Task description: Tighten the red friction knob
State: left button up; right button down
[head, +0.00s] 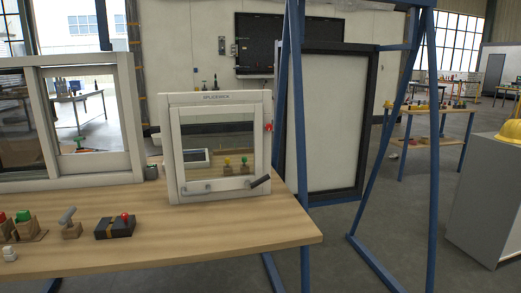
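A small red knob (268,127) sits on the right edge of a white framed window unit (172,150), which stands upright on the wooden table. The unit has a black handle (260,181) at its lower right. Another red knob (125,216) stands on a black block (110,231) at the table's front. A red piece (2,217) shows at the far left edge. The frame does not show which one is the friction knob by label. Neither of my grippers is in view.
The wooden table (210,235) has clear room in front of the window unit. A large sliding window (95,170) stands at left. A green-topped piece (24,216) and a grey-handled block (70,228) sit at front left. Blue posts (300,150) rise beyond the table's right end.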

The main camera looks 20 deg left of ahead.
aim_at(269, 127)
jog(key=u, duration=0.45)
jog(key=i, duration=0.95)
jog(key=u, duration=4.45)
jog(key=k, duration=2.7)
jog(key=z, duration=0.95)
